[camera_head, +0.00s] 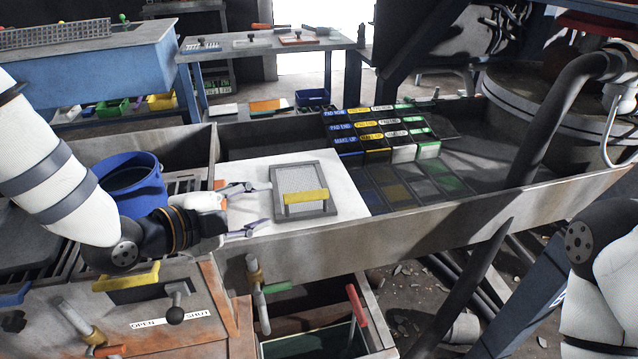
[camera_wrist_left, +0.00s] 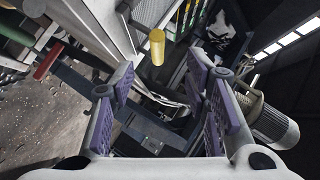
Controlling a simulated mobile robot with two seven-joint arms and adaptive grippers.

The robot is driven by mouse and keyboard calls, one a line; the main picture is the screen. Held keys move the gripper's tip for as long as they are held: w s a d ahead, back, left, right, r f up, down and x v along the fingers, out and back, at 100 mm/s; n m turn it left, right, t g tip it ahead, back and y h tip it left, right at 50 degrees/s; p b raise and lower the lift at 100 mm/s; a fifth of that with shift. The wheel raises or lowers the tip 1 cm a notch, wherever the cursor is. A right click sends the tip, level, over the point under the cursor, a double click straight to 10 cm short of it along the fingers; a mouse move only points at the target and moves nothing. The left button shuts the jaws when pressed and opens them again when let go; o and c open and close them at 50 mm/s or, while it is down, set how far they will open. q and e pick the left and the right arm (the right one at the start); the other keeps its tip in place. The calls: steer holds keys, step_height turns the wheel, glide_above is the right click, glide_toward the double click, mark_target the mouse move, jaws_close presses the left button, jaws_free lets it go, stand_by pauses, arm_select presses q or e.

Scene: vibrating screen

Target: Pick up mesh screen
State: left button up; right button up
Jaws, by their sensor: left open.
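The mesh screen (camera_head: 299,178), a grey rectangular frame with pale mesh and a yellow bar handle (camera_head: 306,197) near its front edge, lies on a white board in the head view. My left gripper (camera_head: 259,207) is open and empty, just left of the screen with its fingers pointing toward it, apart from the handle. In the left wrist view, the open fingers of the left gripper (camera_wrist_left: 160,72) frame a yellow bar (camera_wrist_left: 157,46) beyond them that looks like the handle. My right gripper is out of view.
The white board (camera_head: 246,176) lies across a metal trough with a raised front wall (camera_head: 420,225). Labelled coloured blocks (camera_head: 375,135) stand to its right. A blue bucket (camera_head: 133,180) stands behind my left arm. A panel with a lever (camera_head: 175,310) is below.

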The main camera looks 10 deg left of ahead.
mark_target(295, 199)
arm_select(q)
steer(key=x, duration=0.3)
steer(key=b+x, duration=0.1)
steer(key=x, duration=0.5)
steer(key=shift+d+f, duration=0.35)
steer(key=shift+d, duration=0.05)
steer(key=shift+r, duration=0.15)
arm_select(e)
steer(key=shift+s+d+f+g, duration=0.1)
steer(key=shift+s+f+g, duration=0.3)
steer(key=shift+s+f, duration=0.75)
arm_select(q)
jaws_close()
